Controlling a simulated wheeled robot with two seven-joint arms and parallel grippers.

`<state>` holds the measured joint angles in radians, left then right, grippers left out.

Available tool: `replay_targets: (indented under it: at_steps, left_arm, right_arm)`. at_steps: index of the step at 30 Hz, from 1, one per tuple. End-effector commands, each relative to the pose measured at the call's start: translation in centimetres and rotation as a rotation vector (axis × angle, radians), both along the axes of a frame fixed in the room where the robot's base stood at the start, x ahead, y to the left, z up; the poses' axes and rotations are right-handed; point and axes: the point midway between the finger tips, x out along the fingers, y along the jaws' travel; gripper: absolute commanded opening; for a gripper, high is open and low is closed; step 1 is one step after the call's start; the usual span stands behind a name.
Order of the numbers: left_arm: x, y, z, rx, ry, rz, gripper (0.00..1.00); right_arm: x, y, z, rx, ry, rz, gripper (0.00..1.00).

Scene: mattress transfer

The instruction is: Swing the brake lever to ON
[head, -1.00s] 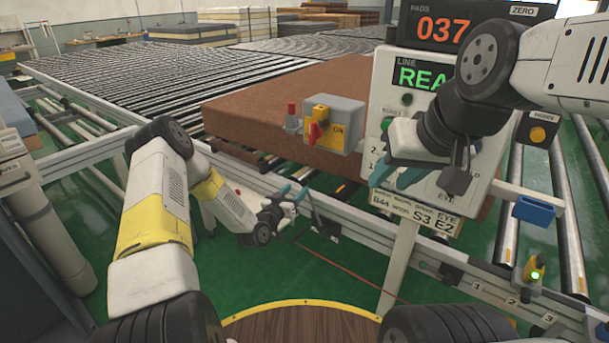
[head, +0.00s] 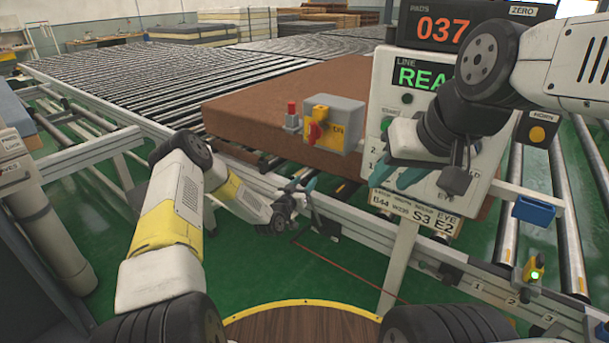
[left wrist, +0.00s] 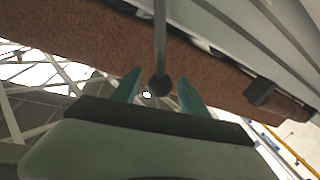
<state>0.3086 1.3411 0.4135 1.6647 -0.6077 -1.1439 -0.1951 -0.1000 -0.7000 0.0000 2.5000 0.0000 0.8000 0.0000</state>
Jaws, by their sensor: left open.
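The brake lever (left wrist: 160,50) is a thin grey rod with a dark ball knob in the left wrist view. Its knob (left wrist: 159,86) lies between the two teal fingers there. My left gripper (left wrist: 154,92) is open around the knob; I cannot tell whether either finger touches it. In the head view my left gripper (head: 301,186) is at the front rail of the conveyor, and the lever is small and partly hidden by it. No ON mark for the lever is readable. My right gripper (head: 396,188) has its teal fingers apart in front of the control panel.
A brown mattress (head: 250,108) lies on the roller conveyor (head: 120,85). A grey box with a red and yellow switch (head: 340,120) stands at its near edge. A blue holder (head: 534,210) and a yellow sensor (head: 534,268) are at the right.

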Motion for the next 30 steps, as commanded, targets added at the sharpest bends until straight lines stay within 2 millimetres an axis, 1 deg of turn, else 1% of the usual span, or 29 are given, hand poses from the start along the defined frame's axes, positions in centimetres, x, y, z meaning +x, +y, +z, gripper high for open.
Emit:
replay_targets:
  at_steps: [1,5,6,9,30]
  left_arm:
    - [0.00,0.01,0.00,0.000,0.000,0.000,0.50]
    - [-0.01,0.02,0.01,0.000,0.000,0.000,0.24]
    - [-0.02,0.03,0.01,0.000,0.000,0.000,0.16]
    - [-0.02,0.03,0.01,0.000,0.000,0.000,0.00]
    - [-0.01,0.06,0.01,0.000,0.000,0.001,0.00]
  right_arm:
    - [0.00,0.00,0.00,0.000,0.000,0.000,0.36]
    - [0.00,0.00,0.00,0.000,0.000,0.000,0.36]
    - [0.00,0.00,0.00,0.000,0.000,0.000,0.36]
    - [0.00,0.00,0.00,0.000,0.000,0.000,0.36]
    - [0.00,0.00,0.00,0.000,0.000,0.000,0.36]
